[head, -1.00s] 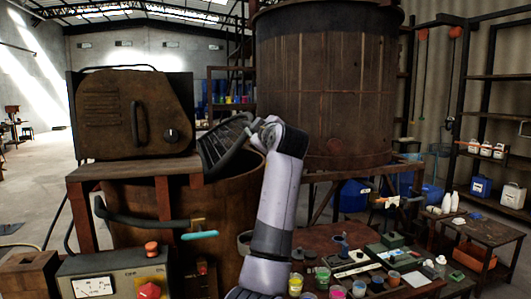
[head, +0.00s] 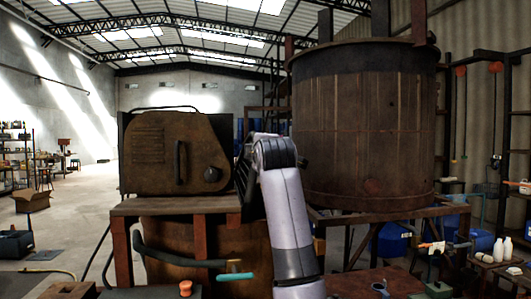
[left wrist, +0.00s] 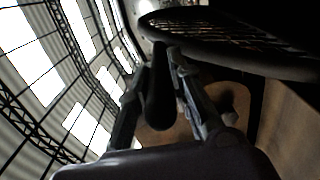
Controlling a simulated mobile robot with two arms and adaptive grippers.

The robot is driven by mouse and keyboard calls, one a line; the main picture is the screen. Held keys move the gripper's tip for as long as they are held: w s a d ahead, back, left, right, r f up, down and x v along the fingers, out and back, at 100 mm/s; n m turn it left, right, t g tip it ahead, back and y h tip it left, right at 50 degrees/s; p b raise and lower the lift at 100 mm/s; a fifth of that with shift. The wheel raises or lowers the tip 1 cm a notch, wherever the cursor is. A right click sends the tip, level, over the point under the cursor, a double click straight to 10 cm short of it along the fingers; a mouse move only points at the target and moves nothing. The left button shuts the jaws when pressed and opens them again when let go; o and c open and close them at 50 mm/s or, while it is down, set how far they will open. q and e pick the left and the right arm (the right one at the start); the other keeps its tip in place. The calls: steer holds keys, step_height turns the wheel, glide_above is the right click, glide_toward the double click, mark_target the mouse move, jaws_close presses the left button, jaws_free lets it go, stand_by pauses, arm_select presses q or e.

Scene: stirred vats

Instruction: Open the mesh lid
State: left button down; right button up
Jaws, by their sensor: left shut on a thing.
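In the left wrist view the lid's dark rim and mesh (left wrist: 235,45) cross the top right. My left gripper (left wrist: 163,72) is shut on the lid's dark bar handle (left wrist: 160,98), which lies between its fingers. The vat's opening is not clearly visible. My right gripper is not in view.
A rusty housing with a handle and knob (head: 178,155) stands left of the lid. A large brown tank (head: 365,130) on a frame stands behind to the right. Open floor lies at the far left.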

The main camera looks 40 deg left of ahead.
arm_select(q)
steer(key=shift+s+a, duration=0.1)
stand_by(0.3)
steer(key=c, duration=1.4)
jaws_free()
steer(key=shift+c, duration=0.2)
steer(key=v, duration=1.2)
